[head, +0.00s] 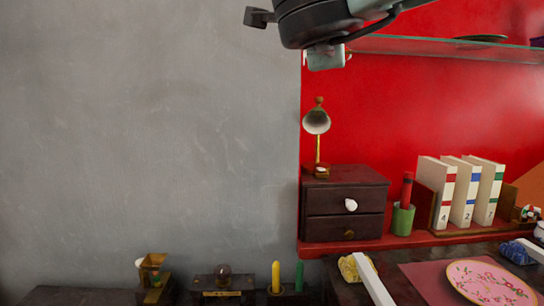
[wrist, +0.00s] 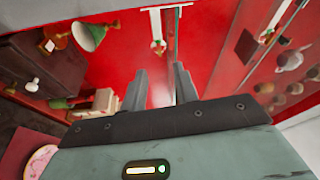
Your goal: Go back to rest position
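My gripper (wrist: 159,75) shows in the wrist view with two grey fingers standing apart. In the head view my arm comes in at the top, high in front of the red wall and the glass shelf (head: 450,47). My fingers cannot be made out clearly there. My gripper is above the desk things and appears to hold nothing.
A lamp (head: 317,122) stands on a dark drawer cabinet (head: 345,203). A green cup (head: 402,219) and white binders (head: 463,190) stand to its right. A pink floral plate (head: 488,284) lies at the lower right. The grey wall (head: 140,130) at left is bare.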

